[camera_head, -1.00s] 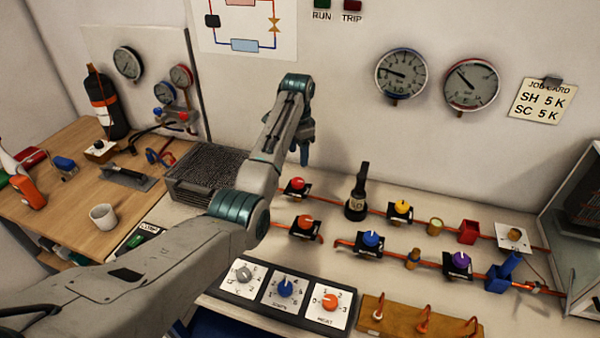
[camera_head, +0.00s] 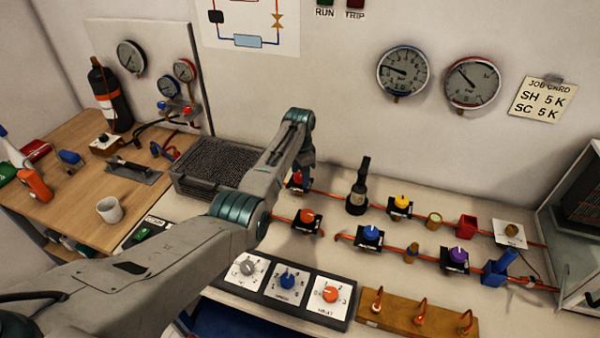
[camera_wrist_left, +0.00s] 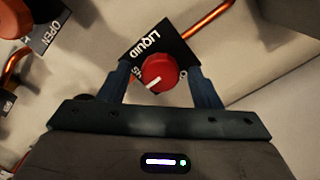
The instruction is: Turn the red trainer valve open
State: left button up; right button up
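The red valve knob (camera_wrist_left: 158,74) sits on a black plate marked LIQUID (camera_wrist_left: 158,42) in the left wrist view. A white pointer line on the knob points to the lower left there. My left gripper (camera_wrist_left: 163,86) is open, with one dark finger on each side of the knob. A small gap seems to show on both sides; contact cannot be made out. In the head view the red knob (camera_head: 297,179) is partly covered by my left gripper, which reaches down over it. My right gripper is not in view.
An orange knob (camera_head: 307,216) stands just in front of the red one. A black bottle-shaped fitting (camera_head: 358,190) rises to its right, with yellow (camera_head: 402,201), blue (camera_head: 371,233) and purple (camera_head: 458,254) knobs beyond. A mesh-topped box (camera_head: 215,165) stands to the left.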

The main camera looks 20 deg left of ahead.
pick_arm(q)
jog(key=c, duration=1)
jog(key=shift+o, duration=0.2)
jog(key=shift+n, duration=0.3)
jog(key=n+p, duration=0.1)
jog(key=n, duration=0.1)
jog(key=shift+r+n, duration=0.1)
jog(key=shift+n, duration=0.2)
jog(key=n+p, duration=0.1)
jog(key=n, duration=0.3)
jog(key=shift+n+p, duration=0.3)
jog(key=shift+p, duration=0.1)
jog(key=n+p, duration=0.1)
jog(key=n, duration=0.8)
jog(key=shift+n, duration=0.7)
